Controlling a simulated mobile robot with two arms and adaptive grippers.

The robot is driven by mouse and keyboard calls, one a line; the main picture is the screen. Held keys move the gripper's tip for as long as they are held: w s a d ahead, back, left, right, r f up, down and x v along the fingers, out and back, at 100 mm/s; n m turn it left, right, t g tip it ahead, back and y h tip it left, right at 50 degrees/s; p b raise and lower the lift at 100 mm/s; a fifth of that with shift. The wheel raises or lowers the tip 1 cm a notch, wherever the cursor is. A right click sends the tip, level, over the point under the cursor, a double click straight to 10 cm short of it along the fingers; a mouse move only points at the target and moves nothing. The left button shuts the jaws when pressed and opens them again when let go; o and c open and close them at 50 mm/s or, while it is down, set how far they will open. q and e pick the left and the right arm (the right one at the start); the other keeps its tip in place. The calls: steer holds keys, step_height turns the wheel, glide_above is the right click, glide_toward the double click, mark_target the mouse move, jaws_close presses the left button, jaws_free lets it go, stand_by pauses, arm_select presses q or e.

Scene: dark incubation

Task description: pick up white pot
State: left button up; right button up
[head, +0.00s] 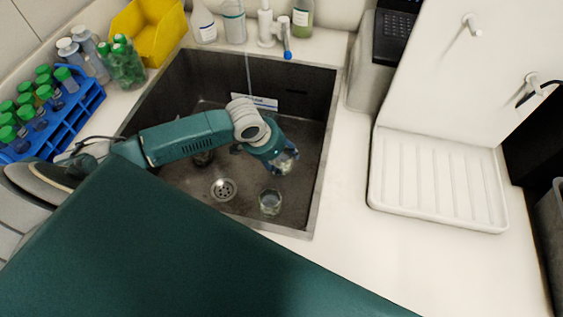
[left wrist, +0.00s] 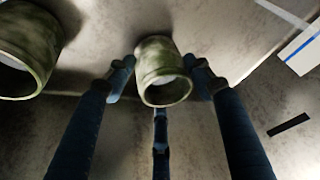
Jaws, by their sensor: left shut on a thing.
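My left gripper (head: 284,161) hangs over the sink (head: 322,130). It is shut on a small pale, mottled pot, whose end shows past the fingers in the head view. In the left wrist view the held pot (left wrist: 160,72) sits between the fingers of my left gripper (left wrist: 160,76), its open rim facing the camera. A similar pot (head: 270,202) stands on the sink floor near the drain. Another pot (left wrist: 24,52) shows at the upper left of the wrist view, cut by the frame edge. My right gripper is not in view.
A blue rack (head: 82,101) of green-capped tubes and a yellow bin (head: 151,30) stand left of the sink. A faucet (head: 266,26) and bottles line the back edge. A white drying rack (head: 437,180) stands on the right. The counter between sink and rack is clear.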

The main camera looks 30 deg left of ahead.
arm_select(q)
step_height(320, 180, up, 20)
stand_by(0.6)
steer(key=shift+d+p, duration=0.1)
steer(key=shift+p, duration=0.2)
